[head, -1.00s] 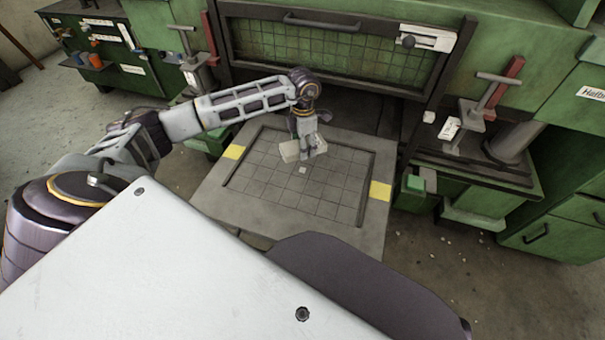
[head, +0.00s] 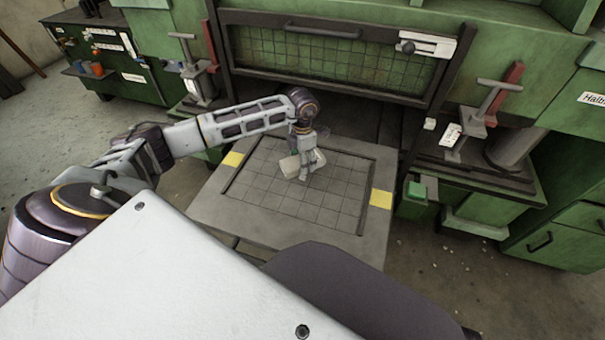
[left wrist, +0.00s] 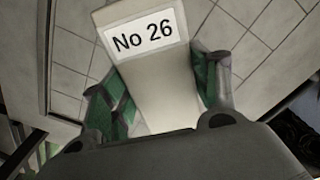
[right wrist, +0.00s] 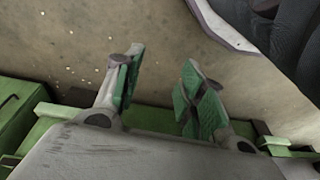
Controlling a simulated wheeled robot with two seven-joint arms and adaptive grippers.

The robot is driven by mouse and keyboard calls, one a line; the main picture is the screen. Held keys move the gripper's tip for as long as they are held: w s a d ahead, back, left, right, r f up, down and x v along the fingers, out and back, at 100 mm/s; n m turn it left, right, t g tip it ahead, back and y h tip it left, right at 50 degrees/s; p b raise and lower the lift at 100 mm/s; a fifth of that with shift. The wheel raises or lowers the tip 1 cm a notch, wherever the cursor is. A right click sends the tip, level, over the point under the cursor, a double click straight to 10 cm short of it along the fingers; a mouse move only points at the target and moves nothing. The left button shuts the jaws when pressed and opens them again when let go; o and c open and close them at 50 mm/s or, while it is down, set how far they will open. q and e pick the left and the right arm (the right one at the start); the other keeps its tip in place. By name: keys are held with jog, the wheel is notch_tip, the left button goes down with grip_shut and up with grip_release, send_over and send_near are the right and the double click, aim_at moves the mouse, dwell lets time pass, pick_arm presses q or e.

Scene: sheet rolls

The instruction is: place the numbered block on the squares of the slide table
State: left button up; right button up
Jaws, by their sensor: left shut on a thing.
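The numbered block (left wrist: 158,85) is pale beige with a white label reading "No 26", seen large in the left wrist view. My left gripper (left wrist: 157,92) is shut on it, with green pads on both sides. In the head view the block (head: 290,166) and my left gripper (head: 304,172) are over the middle of the slide table (head: 230,208); I cannot tell whether the block touches the surface. The slide table has a recessed grid of squares (head: 330,208). My right gripper (right wrist: 160,88) is open and empty in the right wrist view.
Yellow patches mark the slide table's left (head: 232,159) and right (head: 381,198) edges. A green machine with a gridded window (head: 330,62) stands behind it. A clamp with a red lever (head: 503,92) is on the right. Squares at the front and right of the grid are bare.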

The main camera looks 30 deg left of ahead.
aim_at(303, 178)
pick_arm(q)
notch_tip(303, 178, down, 2)
jog(key=shift+f, duration=0.25)
pick_arm(e)
jog(key=shift+w+a+r, duration=0.1)
jog(key=shift+r, duration=0.5)
pick_arm(q)
jog(key=shift+f+b, duration=0.35)
jog(key=shift+f, duration=1.1)
jog(key=shift+f+b, duration=0.3)
jog(key=shift+f, duration=0.15)
pick_arm(e)
jog(key=shift+w+a+r, duration=0.1)
jog(key=shift+w+r, duration=0.05)
jog(key=shift+r, duration=0.45)
